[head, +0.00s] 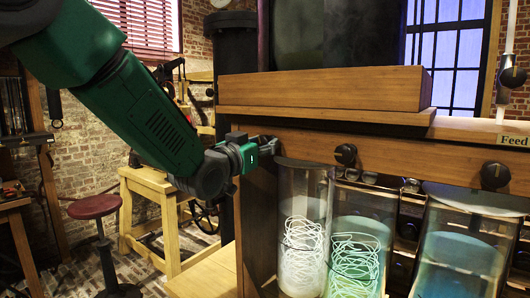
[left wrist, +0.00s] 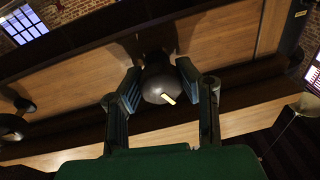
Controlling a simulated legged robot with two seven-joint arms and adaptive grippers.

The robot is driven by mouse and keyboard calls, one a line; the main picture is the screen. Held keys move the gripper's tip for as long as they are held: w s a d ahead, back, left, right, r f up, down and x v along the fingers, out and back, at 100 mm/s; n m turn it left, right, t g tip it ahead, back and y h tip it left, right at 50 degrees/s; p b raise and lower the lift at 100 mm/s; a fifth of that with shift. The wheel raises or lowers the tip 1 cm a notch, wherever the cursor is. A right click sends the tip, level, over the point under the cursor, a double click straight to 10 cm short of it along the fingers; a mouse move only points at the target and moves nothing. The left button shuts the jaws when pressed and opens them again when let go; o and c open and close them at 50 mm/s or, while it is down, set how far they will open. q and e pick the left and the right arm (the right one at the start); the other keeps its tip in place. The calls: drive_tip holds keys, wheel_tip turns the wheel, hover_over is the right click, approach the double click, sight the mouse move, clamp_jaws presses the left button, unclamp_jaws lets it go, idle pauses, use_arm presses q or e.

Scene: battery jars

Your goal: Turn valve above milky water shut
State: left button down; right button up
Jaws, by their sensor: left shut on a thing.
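My left gripper (head: 264,146) reaches in from the left to the wooden beam above the leftmost jar. In the left wrist view, its two fingers (left wrist: 159,82) are shut on a dark round valve knob (left wrist: 156,92), one on each side. A short pale mark on the knob's face lies at a slant. In the head view the gripper mostly hides this knob. The leftmost jar (head: 289,205) below holds pale, whitish contents with white tangled strands. The middle jar (head: 376,207) looks greenish and the right jar (head: 440,272) bluish. My right gripper is not in view.
Two other dark knobs sit on the beam (head: 420,160): one in the middle (head: 345,154) and one at the right (head: 495,176), near a "Feed" label (head: 514,141). A red stool (head: 95,206) and a wooden bench (head: 150,182) stand at the left.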

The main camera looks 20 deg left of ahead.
use_arm(q)
drive_tip(key=shift+f+m+h+b, duration=0.1)
drive_tip(key=shift+m+h+b, duration=0.35)
drive_tip(key=shift+m, duration=0.85)
drive_tip(key=shift+m+h+b, duration=0.15)
drive_tip(key=shift+m+b, duration=0.45)
drive_tip(key=shift+m, duration=0.7)
drive_tip(key=c, duration=1.1)
unclamp_jaws()
drive_tip(key=shift+s, duration=0.1)
drive_tip(key=shift+s, duration=0.1)
drive_tip(key=v, duration=1.1)
drive_tip(key=shift+s+a, duration=0.15)
drive_tip(key=shift+s, duration=0.2)
